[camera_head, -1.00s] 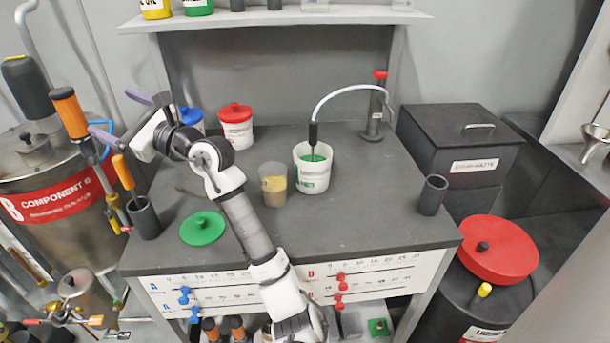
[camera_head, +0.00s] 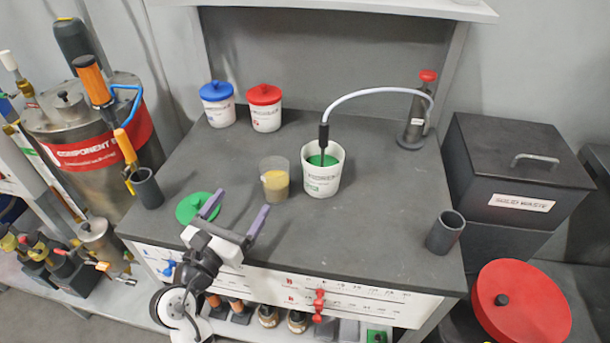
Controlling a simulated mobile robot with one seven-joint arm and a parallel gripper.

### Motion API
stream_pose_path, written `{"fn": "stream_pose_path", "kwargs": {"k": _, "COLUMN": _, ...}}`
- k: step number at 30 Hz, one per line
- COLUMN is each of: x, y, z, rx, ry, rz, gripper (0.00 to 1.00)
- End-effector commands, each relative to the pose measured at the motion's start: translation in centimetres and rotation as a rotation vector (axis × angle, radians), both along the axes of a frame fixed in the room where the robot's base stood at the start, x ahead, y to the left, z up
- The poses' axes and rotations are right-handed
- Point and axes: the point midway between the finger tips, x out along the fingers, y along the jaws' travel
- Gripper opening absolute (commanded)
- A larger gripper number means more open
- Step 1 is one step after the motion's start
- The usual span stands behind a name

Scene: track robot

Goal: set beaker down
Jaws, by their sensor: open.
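A clear beaker (camera_head: 275,184) with yellowish-tan contents stands upright on the dark grey bench top (camera_head: 370,225), just left of a white tub (camera_head: 322,180) with green contents. My gripper (camera_head: 238,210) is open and empty near the bench's front edge, in front of the beaker and apart from it. Its two purple fingers are spread wide. The left finger overlaps the edge of the green lid (camera_head: 190,207) in the picture; I cannot tell if they touch.
A hose runs from a pump with a red top (camera_head: 427,76) into the white tub. Blue-lidded (camera_head: 216,108) and red-lidded (camera_head: 265,112) tubs stand at the back left. Dark cups stand at the left (camera_head: 147,189) and right (camera_head: 445,233) edges. The bench's right middle is clear.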

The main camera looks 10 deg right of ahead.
Motion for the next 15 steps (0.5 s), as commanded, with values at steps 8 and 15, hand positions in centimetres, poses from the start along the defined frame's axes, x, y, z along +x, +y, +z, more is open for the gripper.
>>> {"fn": "stream_pose_path", "kwargs": {"k": 8, "x": -0.1, "y": -1.1, "z": -1.9, "rx": -0.017, "ry": 0.114, "rz": -0.026, "gripper": 0.85}}
{"fn": "stream_pose_path", "kwargs": {"k": 15, "x": 3.9, "y": -3.6, "z": -1.7, "rx": -0.015, "ry": 0.11, "rz": -0.026, "gripper": 0.85}}
